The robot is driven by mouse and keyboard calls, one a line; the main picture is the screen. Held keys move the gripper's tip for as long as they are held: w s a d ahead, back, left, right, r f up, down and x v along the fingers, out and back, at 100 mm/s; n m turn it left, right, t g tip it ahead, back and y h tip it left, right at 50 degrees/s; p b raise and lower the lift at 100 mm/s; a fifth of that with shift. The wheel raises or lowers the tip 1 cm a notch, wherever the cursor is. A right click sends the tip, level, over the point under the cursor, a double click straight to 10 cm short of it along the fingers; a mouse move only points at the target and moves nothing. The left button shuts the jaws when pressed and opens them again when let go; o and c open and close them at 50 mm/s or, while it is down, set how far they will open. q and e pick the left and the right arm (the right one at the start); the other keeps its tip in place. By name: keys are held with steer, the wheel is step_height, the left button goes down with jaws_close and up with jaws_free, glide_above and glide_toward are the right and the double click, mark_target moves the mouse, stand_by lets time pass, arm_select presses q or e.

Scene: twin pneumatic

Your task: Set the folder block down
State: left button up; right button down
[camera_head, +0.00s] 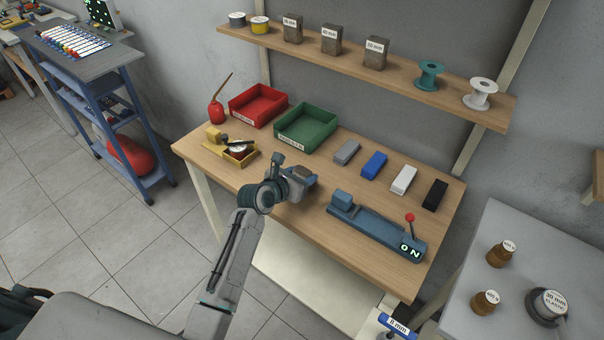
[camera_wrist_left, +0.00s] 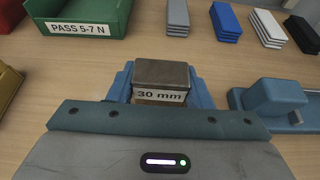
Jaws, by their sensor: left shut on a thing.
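My left gripper (camera_head: 303,180) is over the front middle of the wooden table (camera_head: 320,170), left of the blue fixture. In the left wrist view, its blue fingers are shut on a grey-brown block (camera_wrist_left: 161,73) with a white "30 mm" label, which I take as the folder block. The block's top shows between the fingers; its lower part is hidden, so I cannot tell whether it touches the table. In the head view the gripper mostly hides it. My right gripper is not in view.
The blue fixture (camera_head: 372,227) has a red-knobbed lever and an "ON" display. Behind are a red bin (camera_head: 258,104), a green bin (camera_head: 305,128) and grey, blue (camera_head: 374,165), white and black strip stacks. Similar blocks (camera_head: 331,39) stand on the shelf.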

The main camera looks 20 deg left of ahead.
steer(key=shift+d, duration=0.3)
arm_select(q)
steer(key=o, duration=1.1)
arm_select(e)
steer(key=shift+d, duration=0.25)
arm_select(q)
steer(key=b+v, duration=0.1)
steer(key=v, duration=1)
steer(key=shift+s+a+r+b, duration=0.15)
steer(key=shift+s+r+b, duration=0.15)
steer(key=shift+s, duration=0.15)
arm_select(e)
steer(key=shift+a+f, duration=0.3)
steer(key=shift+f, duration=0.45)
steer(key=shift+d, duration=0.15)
